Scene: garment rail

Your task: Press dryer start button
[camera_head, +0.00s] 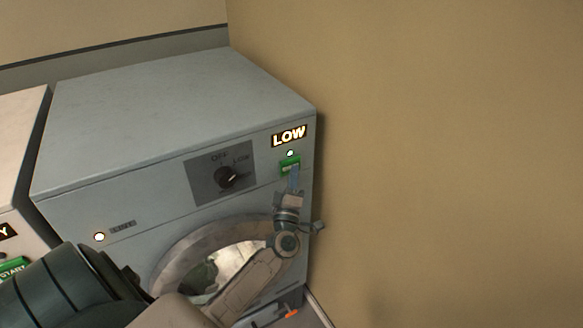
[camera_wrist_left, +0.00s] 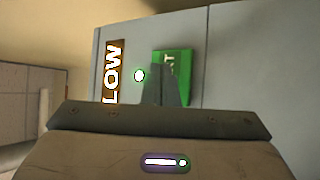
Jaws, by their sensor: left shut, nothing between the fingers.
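The grey dryer (camera_head: 170,110) stands against the tan wall. Its green start button (camera_head: 290,164) is at the upper right of the front panel, under a lit LOW sign (camera_head: 289,136) and a small white light (camera_head: 290,153). My left gripper (camera_head: 293,176) is shut and empty, its fingertips at the lower part of the button. In the left wrist view the fingers (camera_wrist_left: 164,88) overlap the green button (camera_wrist_left: 173,68) and hide part of its lettering. I cannot tell whether they touch it. My right gripper is not in view.
A dark dial (camera_head: 226,177) sits left of the button, and the round door (camera_head: 205,270) is below. Another machine (camera_head: 18,150) with a green START button (camera_head: 14,268) stands at the left. The tan wall (camera_head: 440,150) is close on the right.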

